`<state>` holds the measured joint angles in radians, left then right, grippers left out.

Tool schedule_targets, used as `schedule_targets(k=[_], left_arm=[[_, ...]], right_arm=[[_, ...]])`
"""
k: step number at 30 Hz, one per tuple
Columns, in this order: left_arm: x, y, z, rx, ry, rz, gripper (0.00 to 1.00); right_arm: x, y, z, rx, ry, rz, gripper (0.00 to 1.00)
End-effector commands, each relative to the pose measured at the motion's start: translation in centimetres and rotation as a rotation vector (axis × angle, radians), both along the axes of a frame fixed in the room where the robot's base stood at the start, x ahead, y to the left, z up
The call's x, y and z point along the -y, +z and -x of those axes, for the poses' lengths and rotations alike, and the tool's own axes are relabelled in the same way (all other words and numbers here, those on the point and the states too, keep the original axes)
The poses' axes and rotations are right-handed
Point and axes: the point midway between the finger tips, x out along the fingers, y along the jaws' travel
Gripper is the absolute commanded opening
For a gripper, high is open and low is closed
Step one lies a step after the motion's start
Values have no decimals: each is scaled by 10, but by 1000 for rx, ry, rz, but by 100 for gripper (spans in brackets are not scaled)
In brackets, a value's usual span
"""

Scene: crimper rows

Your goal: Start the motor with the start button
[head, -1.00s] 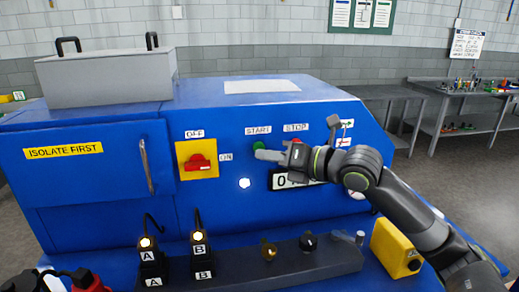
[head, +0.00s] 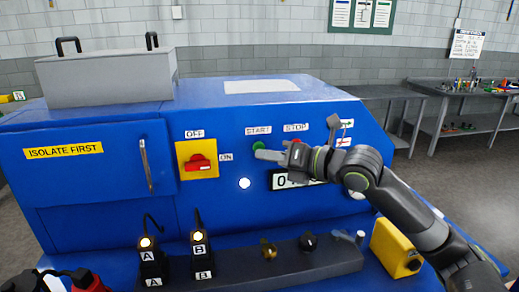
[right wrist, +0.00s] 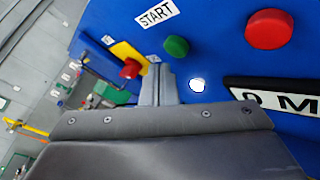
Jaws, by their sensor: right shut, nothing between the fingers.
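The green start button (head: 259,145) sits under the START label on the blue machine's front. It also shows in the right wrist view (right wrist: 176,46). My right gripper (head: 260,154) is shut and empty, its fingertips in front of the panel, just below the button in the head view. In the right wrist view its fingertips (right wrist: 158,84) appear beside and below the button; I cannot tell whether they touch it. The red stop button (right wrist: 269,29) is to the right of it. My left gripper is not in view.
A red rotary switch (head: 201,163) on a yellow plate has its handle level, towards ON. A white lamp (head: 245,183) glows below the start button. A partly hidden display (head: 281,182) is beside it. Plugs A and B (head: 198,250) and a yellow block (head: 396,249) stand in front.

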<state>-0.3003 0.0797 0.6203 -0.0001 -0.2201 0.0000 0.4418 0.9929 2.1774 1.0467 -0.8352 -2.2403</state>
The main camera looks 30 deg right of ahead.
Motion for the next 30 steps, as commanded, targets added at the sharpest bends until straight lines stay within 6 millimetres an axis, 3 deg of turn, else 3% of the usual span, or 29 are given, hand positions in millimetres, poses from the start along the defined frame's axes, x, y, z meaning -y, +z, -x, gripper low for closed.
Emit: schedule_targets(k=[30], left_arm=[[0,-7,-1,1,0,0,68]], right_arm=[[3,0,-11,0,0,0,0]])
